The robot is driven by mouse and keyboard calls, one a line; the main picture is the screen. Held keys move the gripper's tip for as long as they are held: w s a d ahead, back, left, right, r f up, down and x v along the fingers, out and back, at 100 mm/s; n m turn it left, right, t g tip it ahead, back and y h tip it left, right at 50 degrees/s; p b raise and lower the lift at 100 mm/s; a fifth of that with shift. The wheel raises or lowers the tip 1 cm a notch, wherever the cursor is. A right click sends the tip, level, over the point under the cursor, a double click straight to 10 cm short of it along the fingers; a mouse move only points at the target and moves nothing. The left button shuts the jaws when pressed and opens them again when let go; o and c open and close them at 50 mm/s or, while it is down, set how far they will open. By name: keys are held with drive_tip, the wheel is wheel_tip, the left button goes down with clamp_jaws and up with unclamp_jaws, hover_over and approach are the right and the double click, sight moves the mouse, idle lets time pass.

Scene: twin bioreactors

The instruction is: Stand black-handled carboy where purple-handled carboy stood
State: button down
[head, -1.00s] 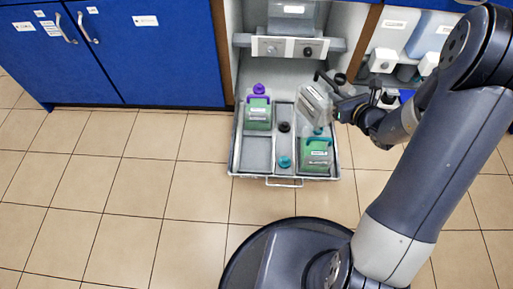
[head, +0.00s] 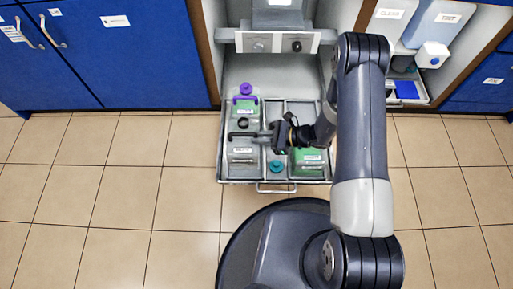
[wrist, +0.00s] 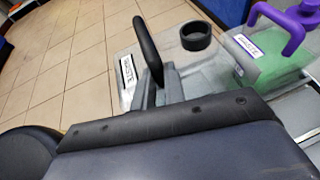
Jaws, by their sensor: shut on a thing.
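The black-handled carboy (head: 243,157) is clear and looks empty, with a black ring at its neck. My gripper (head: 268,137) is shut on its black handle (wrist: 147,45), reaching in from the right in the head view. The carboy is over the front-left compartment of the tray (head: 272,182). It looks roughly upright; I cannot tell whether its base touches the tray floor. The purple-handled carboy (head: 246,106), with green liquid, stands in the back-left compartment, just behind it. In the wrist view its purple handle (wrist: 285,28) is at the upper right.
A carboy with green liquid (head: 306,156) stands front right, partly behind my wrist. A teal cap (head: 277,166) lies in the middle strip. The back-right compartment (head: 301,108) looks empty. A control panel (head: 278,42) is behind the tray. Floor is clear to the left.

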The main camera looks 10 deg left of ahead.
drive_tip(key=shift+f+b, duration=0.85)
drive_tip(key=shift+f, duration=1.9)
drive_tip(key=shift+f, duration=0.2)
drive_tip(key=c, duration=1.5)
unclamp_jaws()
drive_tip(key=shift+o, duration=0.2)
drive_tip(key=shift+r, duration=0.15)
drive_tip(key=p+v, duration=0.3)
drive_tip(key=v, duration=0.9)
